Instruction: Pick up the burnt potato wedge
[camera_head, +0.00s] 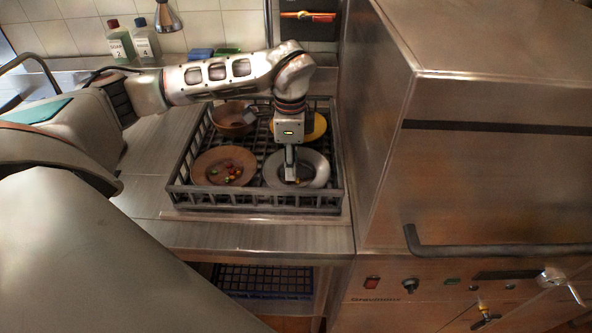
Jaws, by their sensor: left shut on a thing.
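My left gripper (291,175) reaches down from above to the grey plate (321,165) at the front right of the dish rack. It is shut on a small dark thing with a yellowish edge, apparently the burnt potato wedge (298,182), low over the plate. The fingers hide much of the wedge, and whether it touches the plate cannot be told. My right gripper is not in view.
The dark dish rack (255,201) also holds a brown plate (207,163) with several small colourful scraps, a brown bowl (231,120) and a yellow dish (318,125). A large steel machine (440,190) stands close on the right. Two bottles stand at the back left.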

